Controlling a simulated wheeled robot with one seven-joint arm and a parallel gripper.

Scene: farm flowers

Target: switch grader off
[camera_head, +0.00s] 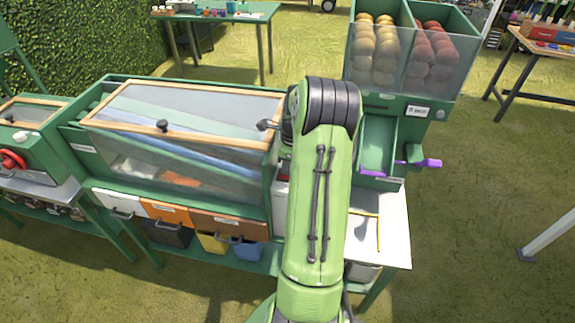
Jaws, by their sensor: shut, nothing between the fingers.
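A long green machine (74,150) with a wood-framed clear lid (190,95) stands at centre left and looks like the grader. Coloured sloping belts show under its lid. White, orange and brown drawers (165,212) line its lower front. No switch on it can be made out. My green arm rises from the bottom and hides the machine's right end. A small dark tip, which looks like my gripper (266,125), shows left of the arm's elbow, shut, over or beside the lid's right end. The rest of my gripper is hidden, and contact cannot be told.
A green hopper (437,85) holding brown and reddish bulbs stands right of my arm, with a purple-handled part (428,163) and a round grey knob (440,114). A machine with a red wheel (12,160) stands at far left.

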